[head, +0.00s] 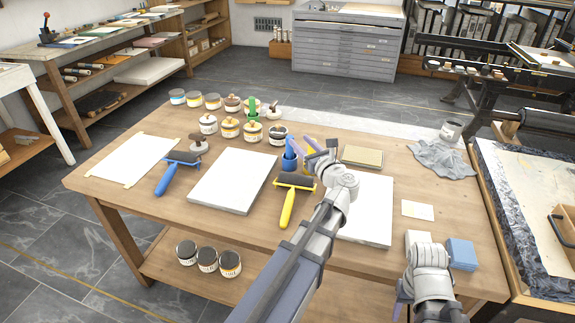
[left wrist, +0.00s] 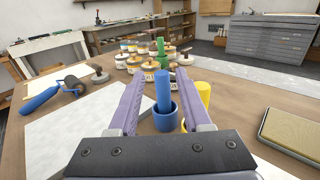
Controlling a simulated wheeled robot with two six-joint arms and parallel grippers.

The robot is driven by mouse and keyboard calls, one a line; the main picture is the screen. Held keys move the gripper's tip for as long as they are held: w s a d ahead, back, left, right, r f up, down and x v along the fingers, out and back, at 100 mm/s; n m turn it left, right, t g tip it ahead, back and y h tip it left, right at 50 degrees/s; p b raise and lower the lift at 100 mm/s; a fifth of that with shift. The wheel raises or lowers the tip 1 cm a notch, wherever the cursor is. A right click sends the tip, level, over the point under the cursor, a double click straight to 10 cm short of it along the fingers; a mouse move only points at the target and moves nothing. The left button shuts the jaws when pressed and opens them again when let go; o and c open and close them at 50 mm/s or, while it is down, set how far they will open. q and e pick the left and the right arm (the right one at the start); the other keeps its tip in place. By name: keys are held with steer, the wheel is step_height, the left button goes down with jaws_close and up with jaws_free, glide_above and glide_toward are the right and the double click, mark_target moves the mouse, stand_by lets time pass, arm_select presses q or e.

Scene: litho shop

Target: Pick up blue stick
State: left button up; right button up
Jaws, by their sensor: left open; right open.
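The blue stick (head: 289,146) stands upright in a blue cup (head: 289,164) on the wooden table. In the left wrist view the blue stick (left wrist: 162,90) rises from its cup (left wrist: 165,119), between the two purple fingers with a gap on each side. My left gripper (head: 304,146) is open and empty, reaching in from the right of the stick; its wrist hides part of the table behind it. My right gripper (head: 402,297) is open, low at the near right edge of the table, mostly hidden by its own wrist.
A yellow cup (left wrist: 203,95) stands close right of the blue one. A green stick (head: 252,104) and several ink jars (head: 230,127) stand behind. A blue roller (head: 178,172), a yellow roller (head: 287,205) and a white slab (head: 232,182) lie nearby. A grey cloth (head: 442,158) lies right.

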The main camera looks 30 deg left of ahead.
arm_select(q)
steer(key=b, duration=0.3)
glide_toward(290, 152)
steer(key=w+a+r, duration=0.2)
steer(key=shift+w+a, duration=0.15)
steer(key=shift+a, duration=0.2)
arm_select(e)
step_height(290, 152, down, 5)
steer(key=shift+w+a+f, duration=0.1)
steer(key=shift+a+f, duration=0.05)
arm_select(q)
steer(key=shift+a, duration=0.1)
steer(key=shift+x, duration=3.85)
jaws_close()
